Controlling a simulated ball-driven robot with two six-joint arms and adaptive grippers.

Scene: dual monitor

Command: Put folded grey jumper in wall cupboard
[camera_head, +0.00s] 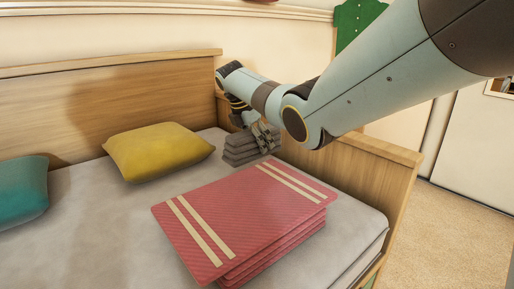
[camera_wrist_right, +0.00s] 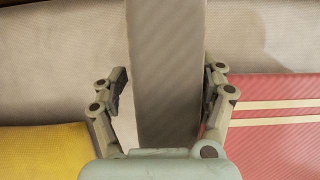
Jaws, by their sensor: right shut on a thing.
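The folded grey jumper (camera_head: 246,151) is a small layered stack over the far part of the bed, between the yellow pillow and the wooden bed end. My right gripper (camera_head: 262,133) reaches it from above. In the right wrist view the jumper (camera_wrist_right: 166,70) runs as a long grey ribbed strip between the two fingers of my right gripper (camera_wrist_right: 165,92), which is shut on it. I cannot tell whether the jumper touches the bed. The wall cupboard is not in view. My left gripper is not in view.
A folded red blanket with cream stripes (camera_head: 240,215) lies on the bed (camera_head: 95,235) in front of the jumper. A yellow pillow (camera_head: 158,152) and a teal pillow (camera_head: 22,188) lie to the left. The wooden bed end (camera_head: 375,165) stands at right, with free carpet (camera_head: 455,225) beyond.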

